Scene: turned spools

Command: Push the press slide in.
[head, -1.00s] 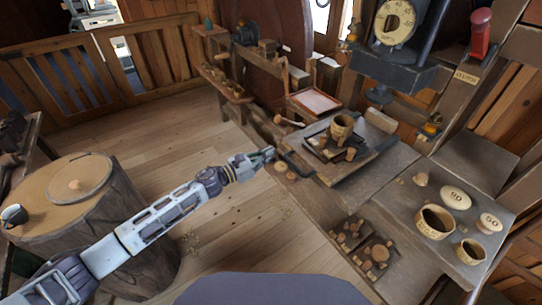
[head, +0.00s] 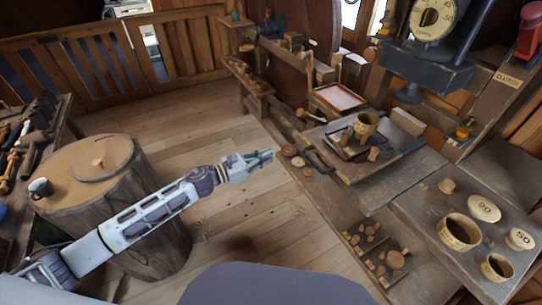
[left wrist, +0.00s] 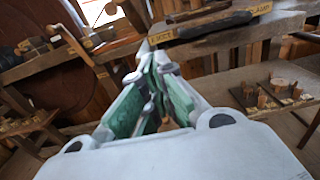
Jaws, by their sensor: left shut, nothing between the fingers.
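The press slide (head: 395,162) is a dark flat plate on the bench under the press, with a dark bar handle (head: 318,160) along its near left edge. A small tray (head: 345,152) on it carries a wooden cup (head: 365,125) and small wooden pieces. My left gripper (head: 268,156) is shut and empty, over the floor to the left of the handle, with a clear gap between them. In the left wrist view its green-padded fingers (left wrist: 155,68) are together, and the dark handle bar (left wrist: 200,25) lies beyond them. My right gripper is not in view.
The press head (head: 428,65) with its dial hangs above the slide. A compartmented tray of wooden pieces (head: 394,280) sits at front right. Wooden bowls (head: 443,232) stand on the right bench. A stump (head: 130,225) stands left. The floor by my gripper is open.

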